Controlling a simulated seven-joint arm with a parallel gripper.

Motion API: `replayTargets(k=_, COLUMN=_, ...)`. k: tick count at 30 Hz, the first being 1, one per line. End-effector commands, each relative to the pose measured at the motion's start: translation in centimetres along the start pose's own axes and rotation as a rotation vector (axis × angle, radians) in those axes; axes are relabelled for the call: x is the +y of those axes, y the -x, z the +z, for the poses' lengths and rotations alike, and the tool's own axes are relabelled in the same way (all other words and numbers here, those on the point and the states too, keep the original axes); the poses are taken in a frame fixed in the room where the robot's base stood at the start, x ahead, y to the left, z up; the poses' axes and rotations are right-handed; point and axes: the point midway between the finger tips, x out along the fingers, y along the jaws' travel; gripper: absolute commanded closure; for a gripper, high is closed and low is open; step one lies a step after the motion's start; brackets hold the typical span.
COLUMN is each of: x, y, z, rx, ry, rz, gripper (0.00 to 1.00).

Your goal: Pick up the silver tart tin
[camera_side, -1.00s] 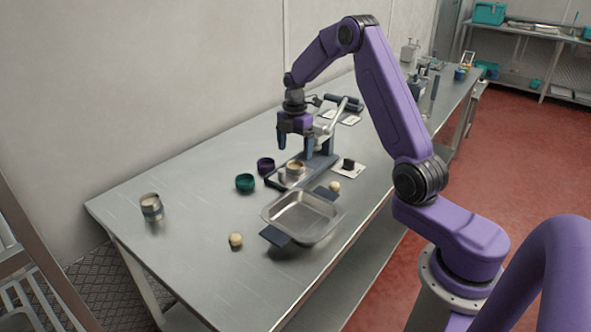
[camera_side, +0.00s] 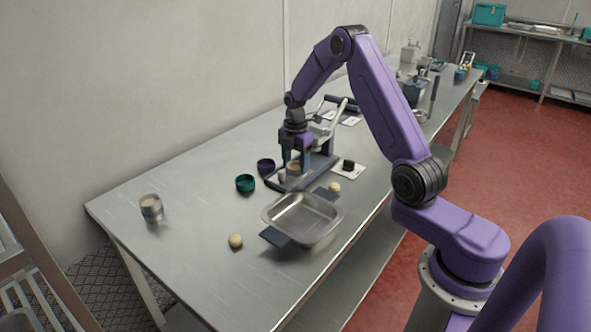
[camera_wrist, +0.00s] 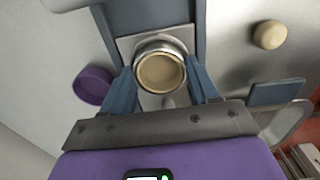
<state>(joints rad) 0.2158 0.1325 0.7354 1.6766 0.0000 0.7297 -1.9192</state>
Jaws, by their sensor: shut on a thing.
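The silver tart tin (camera_wrist: 160,43) sits on the square plate of the press (camera_wrist: 122,45), with a tan, dough-like filling (camera_wrist: 160,72) inside it. My gripper (camera_wrist: 163,82) is shut on the tin, one blue finger on each side of it. In the side view my gripper (camera_side: 294,168) is low over the press base, and its fingers partly hide the tin (camera_side: 294,176). The tin appears to rest on the press plate still.
A teal cup (camera_side: 245,184) and a purple cup (camera_side: 266,166) stand left of the press. A metal pan (camera_side: 300,222) with dark handles is in front. Dough balls (camera_side: 236,241) lie beside the pan. A metal container (camera_side: 151,207) stands far left. The table's left part is mostly clear.

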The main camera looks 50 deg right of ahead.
Motion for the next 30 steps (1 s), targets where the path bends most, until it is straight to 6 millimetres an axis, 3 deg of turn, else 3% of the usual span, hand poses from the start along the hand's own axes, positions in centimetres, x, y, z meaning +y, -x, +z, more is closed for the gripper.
replayTargets(k=8, x=0.1, y=0.5, z=0.0, rx=-0.001, ry=0.0, rz=0.002, gripper=0.69)
replayTargets(k=16, x=-0.1, y=3.6, z=0.0, rx=-0.001, ry=-0.001, rz=0.004, gripper=0.69)
replayTargets(k=26, x=-4.5, y=8.9, z=-1.5, rx=-0.002, ry=0.0, rz=0.005, gripper=0.69)
replayTargets(k=30, x=-7.2, y=10.3, z=-2.3, rx=-0.001, ry=-0.001, rz=0.003, gripper=0.69)
